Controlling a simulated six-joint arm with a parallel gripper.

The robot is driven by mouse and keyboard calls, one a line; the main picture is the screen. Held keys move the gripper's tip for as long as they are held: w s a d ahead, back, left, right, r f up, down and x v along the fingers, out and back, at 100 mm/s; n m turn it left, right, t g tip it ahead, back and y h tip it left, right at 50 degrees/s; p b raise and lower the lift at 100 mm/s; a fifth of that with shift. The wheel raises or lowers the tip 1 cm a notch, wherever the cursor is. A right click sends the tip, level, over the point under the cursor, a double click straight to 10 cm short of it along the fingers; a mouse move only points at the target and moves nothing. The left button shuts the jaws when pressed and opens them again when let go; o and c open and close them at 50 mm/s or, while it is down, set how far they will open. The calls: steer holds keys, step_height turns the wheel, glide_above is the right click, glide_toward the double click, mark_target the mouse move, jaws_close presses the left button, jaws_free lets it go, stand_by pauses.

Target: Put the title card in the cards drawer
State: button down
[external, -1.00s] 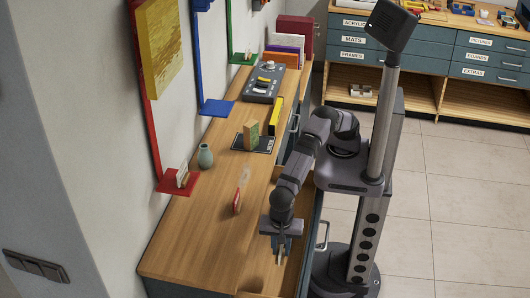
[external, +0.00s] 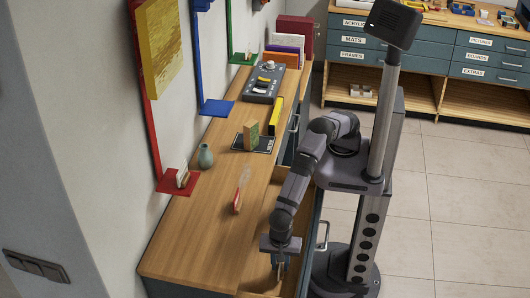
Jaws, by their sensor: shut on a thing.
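The open drawer (external: 262,282) sticks out from the front of the wooden counter, at the bottom of the external view. My gripper (external: 280,272) points down over the drawer, with its fingertips low at the opening. It is shut on a small thin thing, apparently the title card, which is mostly hidden between the fingers. I cannot make out its face, or whether it touches the drawer floor. No label on this drawer can be read from here.
A red item (external: 237,202) stands on the wooden counter (external: 190,245) left of my arm. A vase (external: 205,156), a dark tray (external: 263,144) with a small green-and-tan block and a control box (external: 265,84) stand farther back. A red wall shelf (external: 178,183) holds a small card.

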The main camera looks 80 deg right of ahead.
mark_target(280, 265)
steer(key=shift+f, duration=0.7)
steer(key=shift+f, duration=0.15)
steer(key=c, duration=1.5)
jaws_free()
steer(key=r, duration=0.4)
steer(key=a+r, duration=0.1)
steer(key=r, duration=0.3)
steer(key=r+b, duration=0.1)
steer(key=r, duration=0.3)
steer(key=shift+a+r, duration=0.15)
steer(key=shift+a, duration=0.05)
